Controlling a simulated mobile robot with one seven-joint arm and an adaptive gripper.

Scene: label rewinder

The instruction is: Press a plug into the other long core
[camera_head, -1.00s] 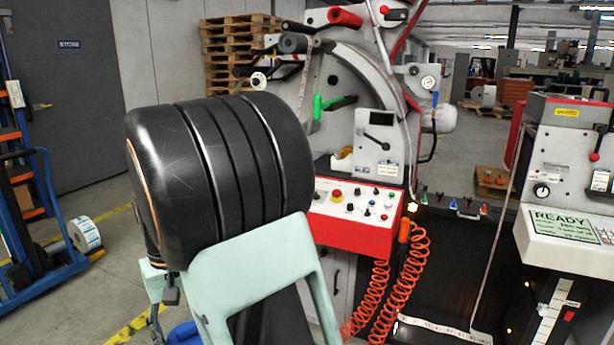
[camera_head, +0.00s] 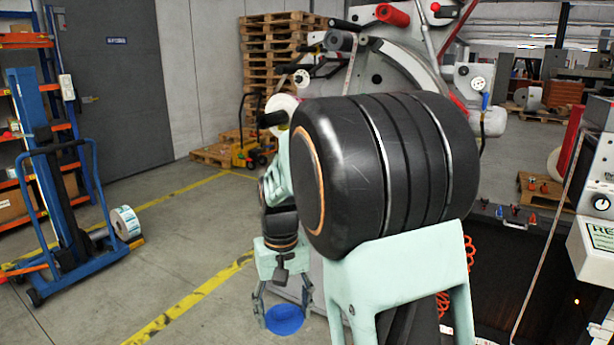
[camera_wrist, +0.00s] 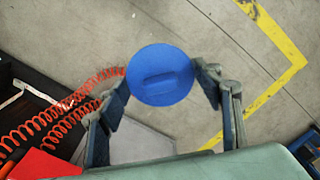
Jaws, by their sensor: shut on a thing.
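A round blue plug (camera_head: 285,319) is held in my gripper (camera_head: 284,300), low over the floor in the head view. In the wrist view the plug (camera_wrist: 160,75) shows as a flat blue disc with a raised bar across its middle. The two fingers of my gripper (camera_wrist: 163,80) close on it from opposite sides. I cannot make out a long core for certain in either view. My own arm hides much of the middle of the head view.
The label rewinder (camera_head: 385,65) stands behind my arm. A blue lift trolley (camera_head: 52,185) with a label roll (camera_head: 126,223) is at left. Stacked pallets (camera_head: 268,60) stand by the wall behind a pallet truck (camera_head: 258,150). Floor between is clear. Orange coiled hoses (camera_wrist: 60,120) hang at left in the wrist view.

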